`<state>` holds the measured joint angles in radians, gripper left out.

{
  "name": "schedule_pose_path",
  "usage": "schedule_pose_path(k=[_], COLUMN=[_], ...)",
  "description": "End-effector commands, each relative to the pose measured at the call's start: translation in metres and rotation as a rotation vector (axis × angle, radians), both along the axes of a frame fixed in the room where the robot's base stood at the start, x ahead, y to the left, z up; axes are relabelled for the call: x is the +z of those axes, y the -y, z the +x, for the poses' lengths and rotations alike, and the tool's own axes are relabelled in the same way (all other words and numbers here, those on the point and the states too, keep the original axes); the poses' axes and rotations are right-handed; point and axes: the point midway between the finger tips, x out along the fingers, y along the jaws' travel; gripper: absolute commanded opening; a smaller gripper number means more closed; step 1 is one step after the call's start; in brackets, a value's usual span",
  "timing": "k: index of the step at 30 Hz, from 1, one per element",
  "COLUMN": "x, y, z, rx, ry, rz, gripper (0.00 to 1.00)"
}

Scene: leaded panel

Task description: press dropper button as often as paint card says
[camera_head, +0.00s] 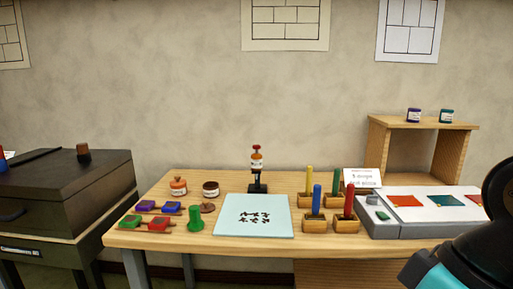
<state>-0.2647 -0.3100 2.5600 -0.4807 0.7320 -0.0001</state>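The dropper (257,163) stands upright on a black stand at the back middle of the wooden table. Part of my arm, dark with a teal band, shows at the bottom right, well away from the dropper. My gripper is not in view.
A pale blue sheet (280,226) with dark marks lies before the dropper. Jars, colored blocks and a green knob (196,219) stand left; several colored sticks in wooden holders stand right. A grey tray (405,231) lies farther right. A dark cabinet (75,175) is at far left.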

Motion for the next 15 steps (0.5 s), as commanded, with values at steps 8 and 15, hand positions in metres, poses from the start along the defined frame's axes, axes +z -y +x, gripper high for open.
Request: schedule_pose_path(k=[8, 15], x=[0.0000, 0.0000], y=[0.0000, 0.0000], z=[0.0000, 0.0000], rx=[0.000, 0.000], ry=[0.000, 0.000], rz=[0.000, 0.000], gripper=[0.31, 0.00])
